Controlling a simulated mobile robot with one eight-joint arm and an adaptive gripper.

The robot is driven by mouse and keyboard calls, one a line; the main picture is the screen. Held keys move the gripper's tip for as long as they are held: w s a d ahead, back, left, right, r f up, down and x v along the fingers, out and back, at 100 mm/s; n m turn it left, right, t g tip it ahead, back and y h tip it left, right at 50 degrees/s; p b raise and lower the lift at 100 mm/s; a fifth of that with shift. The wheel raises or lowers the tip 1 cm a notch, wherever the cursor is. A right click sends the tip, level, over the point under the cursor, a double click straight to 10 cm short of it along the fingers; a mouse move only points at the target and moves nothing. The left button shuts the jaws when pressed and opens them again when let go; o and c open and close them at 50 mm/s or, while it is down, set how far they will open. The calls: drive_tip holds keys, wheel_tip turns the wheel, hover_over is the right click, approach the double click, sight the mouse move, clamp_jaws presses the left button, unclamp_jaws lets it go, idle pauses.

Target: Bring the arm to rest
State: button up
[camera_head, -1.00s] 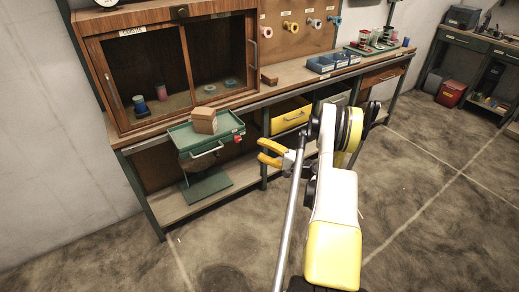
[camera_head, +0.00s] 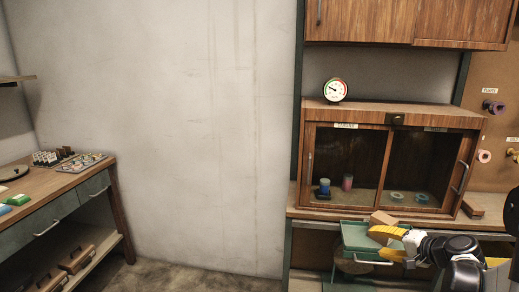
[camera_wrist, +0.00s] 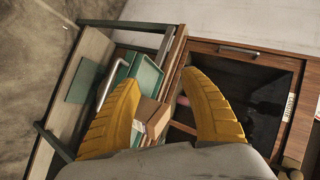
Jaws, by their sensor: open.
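My gripper (camera_head: 388,243) shows at the lower right of the head view, its yellow fingers spread apart and pointing left. In the wrist view my gripper (camera_wrist: 160,95) is open, with nothing seen held between the fingers. Beyond the fingers is a brown block (camera_wrist: 150,115), partly hidden by the left finger. In the head view the block (camera_head: 383,218) sits by the green tray cart (camera_head: 356,236), just above my upper finger. I cannot tell whether the fingers touch it. Most of my arm is cut off at the right edge.
A wooden cabinet (camera_head: 318,128) with coloured spools inside stands on the bench behind my gripper. A round gauge (camera_head: 335,90) is on top. Another workbench (camera_head: 112,168) is at the left. Bare wall (camera_head: 210,120) and open floor lie between them.

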drive_tip(key=s+a+r+n+g+h, duration=0.1)
drive_tip(key=s+a+r+n, duration=0.1)
drive_tip(key=s+a+r, duration=0.3)
drive_tip(key=s+a+n+g, duration=0.1)
drive_tip(key=s+a+n, duration=0.15)
drive_tip(key=a, duration=0.45)
drive_tip(key=s+a+r+n+g+h, duration=0.1)
drive_tip(key=s+a+r+g, duration=0.1)
drive_tip(key=s+a+r, duration=0.3)
drive_tip(key=s+a+f+n+h, duration=0.1)
drive_tip(key=s+a+n, duration=0.1)
drive_tip(key=s, duration=0.5)
drive_tip(key=s+a+f+n+h, duration=0.1)
drive_tip(key=s+a+n, duration=0.2)
drive_tip(key=s, duration=0.4)
drive_tip(key=shift+s+a+f+h, duration=0.3)
drive_tip(key=shift+a+f, duration=0.1)
drive_tip(key=shift+a, duration=0.05)
